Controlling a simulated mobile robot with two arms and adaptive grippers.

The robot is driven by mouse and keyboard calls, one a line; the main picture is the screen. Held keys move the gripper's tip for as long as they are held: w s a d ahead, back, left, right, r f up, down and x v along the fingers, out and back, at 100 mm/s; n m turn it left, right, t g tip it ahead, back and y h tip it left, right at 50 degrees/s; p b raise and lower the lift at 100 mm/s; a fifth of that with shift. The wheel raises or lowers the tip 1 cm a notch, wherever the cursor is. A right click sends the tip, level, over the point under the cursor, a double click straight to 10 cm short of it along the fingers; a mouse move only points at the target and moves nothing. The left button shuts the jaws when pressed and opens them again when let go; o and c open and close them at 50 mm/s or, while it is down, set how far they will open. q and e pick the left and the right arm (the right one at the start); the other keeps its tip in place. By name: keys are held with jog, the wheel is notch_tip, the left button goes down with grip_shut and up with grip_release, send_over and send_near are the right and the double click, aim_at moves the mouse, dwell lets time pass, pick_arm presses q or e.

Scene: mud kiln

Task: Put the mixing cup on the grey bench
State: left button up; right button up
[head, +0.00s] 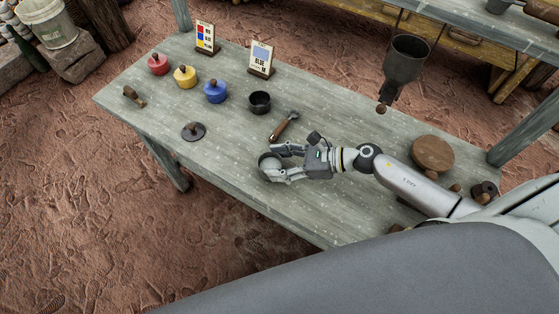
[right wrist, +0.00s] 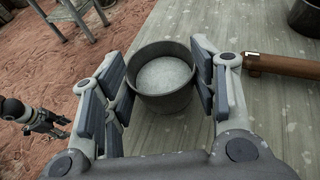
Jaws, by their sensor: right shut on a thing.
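My right gripper (head: 268,168) is shut on a dark grey round cup, the mixing cup (right wrist: 165,98). The cup is upright between the finger pads in the right wrist view, and its inside is pale grey. It is at the front edge of the grey bench (head: 225,180); I cannot tell whether its base touches the bench top. In the head view the fingers hide much of the cup. My left gripper (right wrist: 62,127) shows small at the left of the right wrist view, over the red ground, its fingers apart and empty.
A black cup (head: 260,103), a wooden-handled tool (head: 283,126) and a dark knobbed lid (head: 193,131) are on the bench. Red (head: 158,65), yellow (head: 185,77) and blue (head: 215,92) pots stand by two sign cards. A funnel (head: 408,60) hangs above.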

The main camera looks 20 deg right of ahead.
jog(key=o, duration=1.1)
jog(key=shift+f, duration=0.1)
jog(key=shift+r, duration=0.2)
jog(key=v, duration=1.2)
